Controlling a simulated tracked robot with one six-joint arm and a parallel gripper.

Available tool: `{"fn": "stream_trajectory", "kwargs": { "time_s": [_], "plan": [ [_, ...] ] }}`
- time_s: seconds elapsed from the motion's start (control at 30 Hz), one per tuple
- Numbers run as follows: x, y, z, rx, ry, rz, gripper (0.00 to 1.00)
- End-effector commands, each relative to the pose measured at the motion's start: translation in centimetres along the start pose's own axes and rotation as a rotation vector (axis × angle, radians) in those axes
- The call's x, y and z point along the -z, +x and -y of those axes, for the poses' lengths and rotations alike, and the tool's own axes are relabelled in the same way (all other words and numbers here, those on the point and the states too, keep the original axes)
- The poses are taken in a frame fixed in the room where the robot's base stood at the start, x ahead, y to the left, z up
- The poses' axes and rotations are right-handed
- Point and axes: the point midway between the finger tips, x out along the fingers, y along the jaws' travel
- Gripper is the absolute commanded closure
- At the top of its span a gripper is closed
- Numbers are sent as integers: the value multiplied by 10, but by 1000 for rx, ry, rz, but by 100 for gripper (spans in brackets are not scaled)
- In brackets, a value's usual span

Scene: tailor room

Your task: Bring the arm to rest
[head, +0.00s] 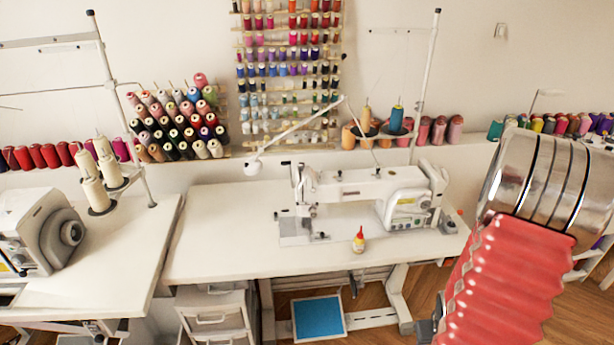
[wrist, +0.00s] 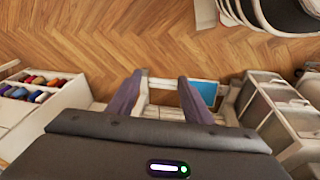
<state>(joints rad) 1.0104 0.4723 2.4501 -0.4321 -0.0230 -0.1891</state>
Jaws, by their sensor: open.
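My gripper (wrist: 160,88) shows in the wrist view, its two dark purple-grey fingers spread apart with nothing between them. It points toward the wooden floor (wrist: 140,40), and a blue panel with a light frame (wrist: 203,93) shows beyond the right finger. In the head view my red ribbed arm with metal rings rises at the right edge. The gripper itself is outside the head view.
Another machine (head: 35,230) stands at left. Thread racks (head: 290,70) line the wall. A drawer unit (head: 215,310) stands below the table.

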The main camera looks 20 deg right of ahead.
Motion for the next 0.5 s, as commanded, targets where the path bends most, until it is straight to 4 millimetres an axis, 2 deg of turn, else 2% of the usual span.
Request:
{"fn": "stream_trajectory", "kwargs": {
  "time_s": [0.03, 0.27, 0.5],
  "plan": [
    [5, -12, 3, -4, 2, 10, 54],
    [13, -61, 20, -44, 36, 84, 54],
    [21, -114, 50, -47, 58, 125, 54]
  ]
}}
